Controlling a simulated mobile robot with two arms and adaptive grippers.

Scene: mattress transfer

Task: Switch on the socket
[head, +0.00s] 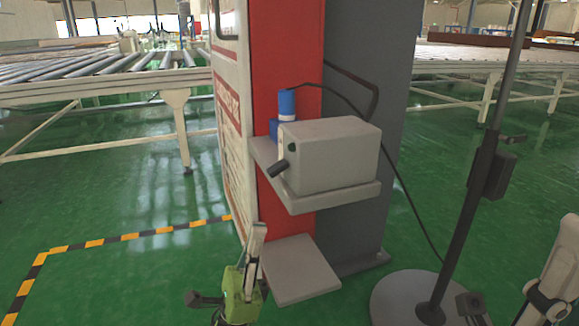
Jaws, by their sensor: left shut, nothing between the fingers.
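The socket unit is a pale grey box (329,156) on a shelf of the red and grey column. A blue plug-like cylinder (287,104) stands behind the box with a black cable. My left gripper (257,236), with a green body, points up below and left of the box. It is shut and empty, apart from the knob. My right gripper (550,275) seems to be the pale part cut off at the right edge; its jaws cannot be made out.
A lower grey shelf (300,270) is close to the right of my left gripper. A dark pole on a round base (395,300) stands to the right. Roller conveyors (90,75) are behind. Green floor (130,180) is free at left.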

